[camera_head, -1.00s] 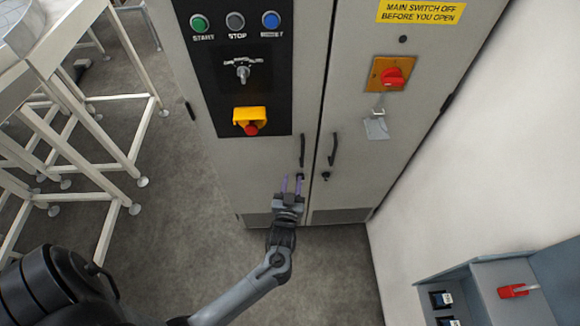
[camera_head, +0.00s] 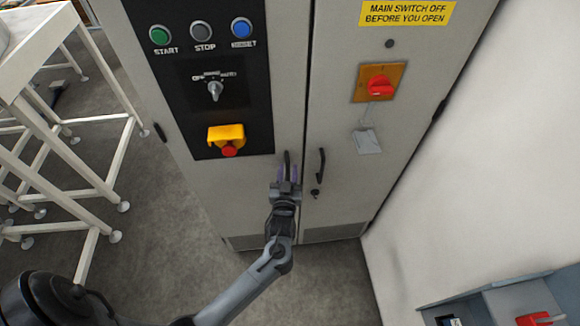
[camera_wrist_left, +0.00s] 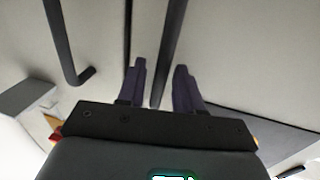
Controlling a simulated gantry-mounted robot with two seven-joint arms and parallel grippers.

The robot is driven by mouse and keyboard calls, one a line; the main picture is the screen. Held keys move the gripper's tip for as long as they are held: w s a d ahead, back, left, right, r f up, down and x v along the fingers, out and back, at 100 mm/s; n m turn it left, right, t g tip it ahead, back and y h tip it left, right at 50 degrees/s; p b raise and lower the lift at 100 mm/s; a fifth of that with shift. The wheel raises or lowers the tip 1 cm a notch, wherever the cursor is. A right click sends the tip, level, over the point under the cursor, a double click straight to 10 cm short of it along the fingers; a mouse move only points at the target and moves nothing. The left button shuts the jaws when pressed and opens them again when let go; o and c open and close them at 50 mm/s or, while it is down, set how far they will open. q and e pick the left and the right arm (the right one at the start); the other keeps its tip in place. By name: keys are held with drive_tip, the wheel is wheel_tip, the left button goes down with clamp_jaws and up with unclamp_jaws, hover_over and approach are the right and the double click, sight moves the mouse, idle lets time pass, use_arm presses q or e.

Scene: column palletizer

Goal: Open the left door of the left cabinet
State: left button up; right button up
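The grey cabinet fills the upper middle of the head view. Its left door (camera_head: 222,190) carries the black control panel and looks shut. A dark vertical bar handle (camera_head: 287,160) stands near that door's right edge. My left gripper (camera_head: 287,174) is at the lower part of this handle, coming from below. In the left wrist view its two purple fingers (camera_wrist_left: 160,68) are apart, with the dark handle (camera_wrist_left: 171,42) running between them. Gaps show beside the handle, so the fingers do not look closed on it. My right gripper is in neither view.
The right door (camera_head: 345,200) has its own dark handle (camera_head: 321,164), a key lock and a red switch (camera_head: 380,86). A white wall (camera_head: 480,170) is close on the right. A white metal frame (camera_head: 75,150) stands left. A console (camera_head: 515,300) is lower right.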

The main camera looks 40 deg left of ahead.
use_arm(q)
drive_tip(key=shift+w+a, duration=0.25)
drive_tip(key=shift+w, duration=0.05)
clamp_jaws()
drive_tip(key=shift+s+d, duration=0.1)
